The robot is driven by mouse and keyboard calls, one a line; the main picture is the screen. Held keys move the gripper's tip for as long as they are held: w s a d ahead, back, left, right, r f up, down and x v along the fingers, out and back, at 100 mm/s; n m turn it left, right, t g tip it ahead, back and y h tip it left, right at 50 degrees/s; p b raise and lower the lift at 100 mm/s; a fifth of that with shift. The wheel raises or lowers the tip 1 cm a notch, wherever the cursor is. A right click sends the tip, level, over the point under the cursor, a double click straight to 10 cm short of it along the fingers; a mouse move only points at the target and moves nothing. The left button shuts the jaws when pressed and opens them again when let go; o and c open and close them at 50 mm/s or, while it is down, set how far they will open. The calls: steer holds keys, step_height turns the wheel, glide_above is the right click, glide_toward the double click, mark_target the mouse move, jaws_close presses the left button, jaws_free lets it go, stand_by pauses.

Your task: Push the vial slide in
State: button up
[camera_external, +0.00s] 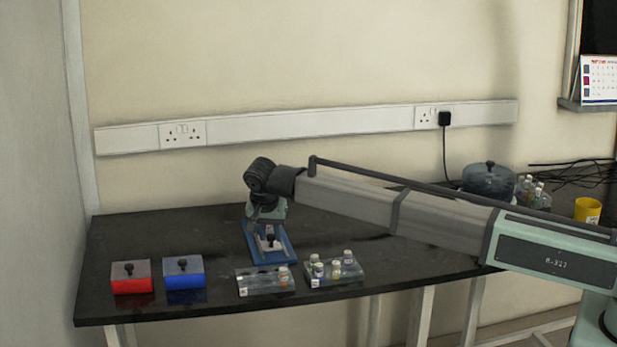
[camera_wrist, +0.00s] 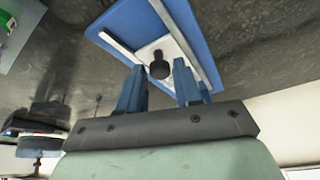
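A blue base plate (camera_external: 287,251) lies on the black table, with two pale rails and a white slide (camera_wrist: 148,52) between them. A black knob (camera_external: 270,239) stands on the slide; it also shows in the wrist view (camera_wrist: 159,66). My gripper (camera_external: 266,214) is above the far end of the base. In the wrist view my gripper (camera_wrist: 160,77) is open, with its two blue fingers apart and nothing between them that I can see held. The knob appears between the fingertips in the picture; I cannot tell whether they touch anything. Part of the slide is hidden behind the fingers.
A clear rack (camera_external: 258,284) with a vial and another rack (camera_external: 345,275) with several vials stand in front. A red box (camera_external: 131,285) and a blue box (camera_external: 184,281) are at front left. A dark round pot (camera_external: 488,181) and yellow cup (camera_external: 587,210) are at right. The left rear table is clear.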

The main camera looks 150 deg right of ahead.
steer(key=shift+o, duration=1.3)
steer(key=shift+w+r, duration=0.1)
steer(key=shift+r, duration=0.15)
steer(key=w+a, duration=0.1)
steer(key=w, duration=0.2)
steer(key=w+a, duration=0.2)
steer(key=w, duration=0.2)
steer(key=w+a, duration=0.2)
steer(key=w, duration=0.2)
steer(key=shift+w+r, duration=0.15)
steer(key=shift+r, duration=0.15)
steer(key=shift+w, duration=0.1)
steer(key=s+d, duration=0.1)
steer(key=s, duration=0.2)
steer(key=s+d, duration=0.2)
steer(key=s, duration=0.2)
steer(key=s+d, duration=0.1)
steer(key=s, duration=0.3)
steer(key=shift+s+d, duration=0.1)
steer(key=shift+d, duration=0.3)
steer(key=shift+s+f, duration=0.2)
steer(key=shift+f, duration=0.35)
jaws_close()
